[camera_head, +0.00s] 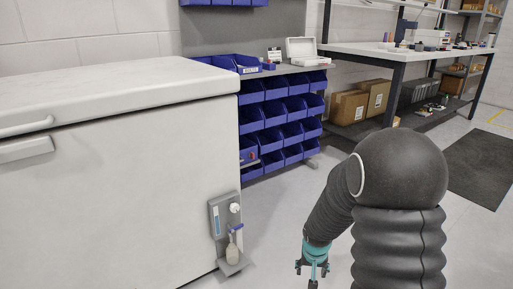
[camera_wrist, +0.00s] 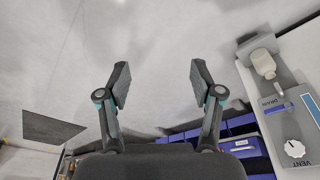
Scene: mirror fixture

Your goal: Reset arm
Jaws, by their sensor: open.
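My gripper (camera_head: 312,272) hangs low at the end of my dark arm, to the right of the white chest freezer (camera_head: 110,150). In the wrist view my gripper (camera_wrist: 158,84) shows two fingers spread apart with bare floor between them; it is open and empty. My gripper is apart from all of these.
A rack of blue bins (camera_head: 283,110) stands behind the freezer. A workbench (camera_head: 400,52) with cardboard boxes (camera_head: 347,106) on its lower shelf is at the back right. A dark mat (camera_head: 482,165) lies on the floor at right. Floor between the fixture and my arm is clear.

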